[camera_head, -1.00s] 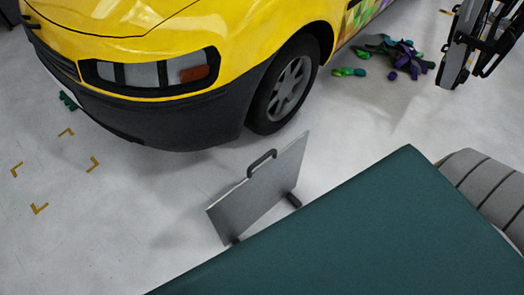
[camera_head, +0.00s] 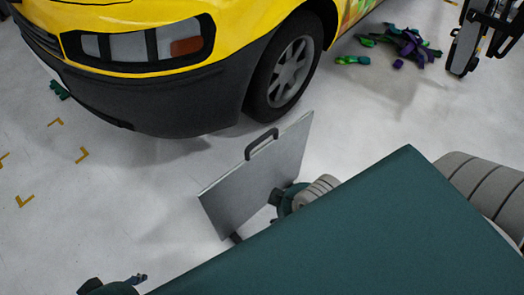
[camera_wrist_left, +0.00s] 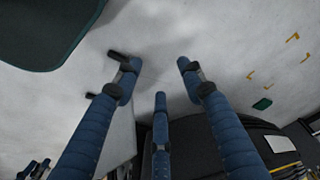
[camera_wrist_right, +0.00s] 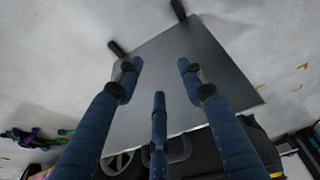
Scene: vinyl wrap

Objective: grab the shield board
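The shield board (camera_head: 236,190) is a flat grey panel with a black handle (camera_head: 261,143) on its top edge. It stands on the floor on dark feet in front of the van. It fills the middle of the right wrist view (camera_wrist_right: 205,70), and part of it shows in the left wrist view (camera_wrist_left: 122,140). My right gripper (camera_wrist_right: 158,75) has its three blue fingers spread, empty, facing the board. In the head view my right arm is beside the board and its fingers are hidden. My left gripper (camera_wrist_left: 158,75) is open and empty, left of the board.
A yellow van (camera_head: 150,90) with a black bumper stands just behind the board. Crumpled coloured scraps (camera_head: 400,45) lie on the floor by a black stand (camera_head: 468,40) at upper right. Yellow corner marks (camera_head: 24,201) are on the clear floor at left.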

